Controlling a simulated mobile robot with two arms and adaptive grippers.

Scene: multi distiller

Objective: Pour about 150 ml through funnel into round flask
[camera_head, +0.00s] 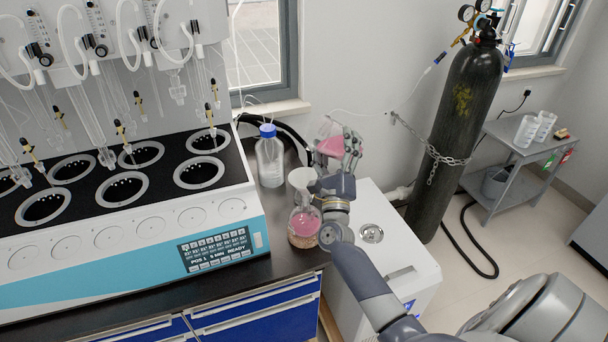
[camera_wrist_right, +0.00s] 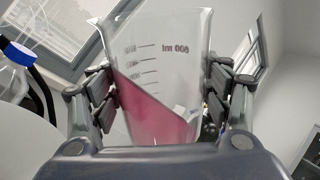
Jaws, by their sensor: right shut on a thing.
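My right gripper (camera_head: 345,152) is shut on a clear glass beaker (camera_head: 330,145) with pink liquid, above and right of the funnel. In the right wrist view the beaker (camera_wrist_right: 165,60) sits between both fingers; the liquid surface slopes against its marks, so the beaker is tilted. The white funnel (camera_head: 301,179) stands in the neck of the round flask (camera_head: 304,224). The flask holds pink liquid with grainy bits at its bottom and stands on the dark bench. My right arm partly covers the flask's right side. No stream of liquid can be made out. My left gripper is not in view.
A clear bottle with a blue cap (camera_head: 269,158) stands behind the funnel. The multi distiller (camera_head: 130,245) fills the left of the bench. A white cabinet (camera_head: 385,250) and a chained dark gas cylinder (camera_head: 458,125) stand to the right.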

